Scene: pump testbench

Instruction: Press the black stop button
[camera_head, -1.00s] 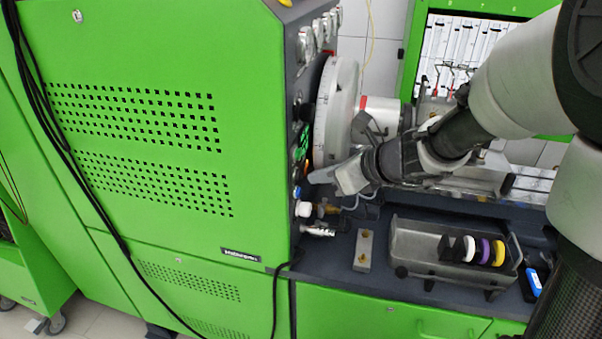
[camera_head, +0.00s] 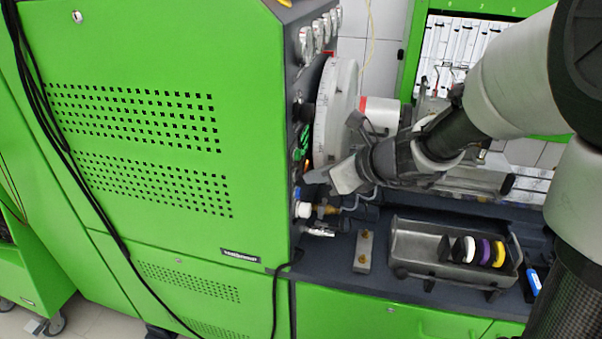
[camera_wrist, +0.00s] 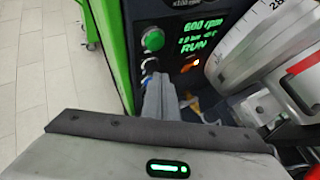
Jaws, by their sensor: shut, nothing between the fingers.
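In the wrist view, a dark round button with a pale rim (camera_wrist: 149,65), which looks like the black stop button, sits on the dark control panel just below the green button (camera_wrist: 153,40). My gripper (camera_wrist: 157,78) is shut and empty, its fingertips just below this button and partly covering the panel there. In the head view, my gripper (camera_head: 310,177) points left at the panel edge of the green machine. The black button cannot be made out there. I cannot tell whether the fingertips touch the panel.
The panel display (camera_wrist: 203,35) reads 600 rpm and RUN. The large round dial (camera_head: 335,112) stands close beside my gripper. A grey tray (camera_head: 420,250) with coloured discs is on the bench.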

